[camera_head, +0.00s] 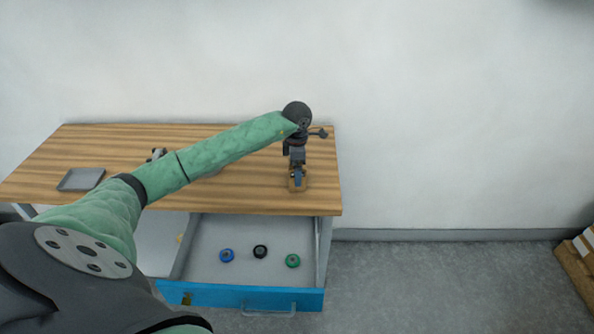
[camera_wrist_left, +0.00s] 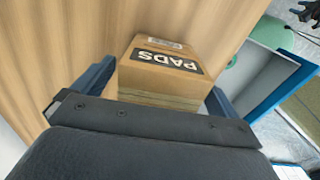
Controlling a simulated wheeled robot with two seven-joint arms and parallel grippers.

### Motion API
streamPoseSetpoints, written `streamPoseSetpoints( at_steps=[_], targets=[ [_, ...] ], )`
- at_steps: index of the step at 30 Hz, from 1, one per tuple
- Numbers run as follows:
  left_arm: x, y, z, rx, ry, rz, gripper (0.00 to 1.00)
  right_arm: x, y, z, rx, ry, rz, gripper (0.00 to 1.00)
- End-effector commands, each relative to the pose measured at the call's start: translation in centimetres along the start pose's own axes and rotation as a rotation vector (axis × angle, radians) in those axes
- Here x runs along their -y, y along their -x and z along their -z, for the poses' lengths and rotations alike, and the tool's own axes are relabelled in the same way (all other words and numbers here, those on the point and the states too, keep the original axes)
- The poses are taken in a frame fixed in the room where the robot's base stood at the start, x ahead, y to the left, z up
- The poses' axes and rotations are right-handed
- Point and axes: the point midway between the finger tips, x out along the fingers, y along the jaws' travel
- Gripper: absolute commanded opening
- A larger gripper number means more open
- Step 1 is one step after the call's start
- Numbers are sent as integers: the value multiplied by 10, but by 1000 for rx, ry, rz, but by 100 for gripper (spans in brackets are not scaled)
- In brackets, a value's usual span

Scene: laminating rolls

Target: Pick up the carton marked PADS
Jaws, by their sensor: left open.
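The carton marked PADS (camera_wrist_left: 165,72) is a brown cardboard box with a black label, standing on the wooden table. In the head view the carton (camera_head: 297,185) is small, near the table's front right edge, and partly covered by my left gripper (camera_head: 297,176). In the left wrist view my left gripper (camera_wrist_left: 158,95) is open, with one finger on each side of the carton. I cannot tell whether the fingers touch it. My right gripper is not in view.
The wooden table (camera_head: 240,195) has a grey tray (camera_head: 81,180) at its left. Below, an open blue-fronted drawer (camera_head: 240,297) holds a blue roll (camera_head: 227,255), a black roll (camera_head: 260,251) and a green roll (camera_head: 293,261). A wall stands behind the table.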

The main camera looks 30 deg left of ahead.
Motion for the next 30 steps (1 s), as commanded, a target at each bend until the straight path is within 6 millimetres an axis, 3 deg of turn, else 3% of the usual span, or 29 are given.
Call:
streamPoseSetpoints(
  at_steps=[8, 17, 28, 30],
  targets=[
    [0, -2, 0, 1, 0, -1, 98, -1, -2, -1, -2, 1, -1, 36],
    [0, -1, 0, 0, 0, -1, 41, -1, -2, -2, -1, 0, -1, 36],
    [-1, 2, 0, 1, -1, -3, 40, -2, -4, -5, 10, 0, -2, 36],
    [-1, 6, 0, 1, -1, -4, 40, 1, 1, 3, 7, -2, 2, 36]
  ],
)
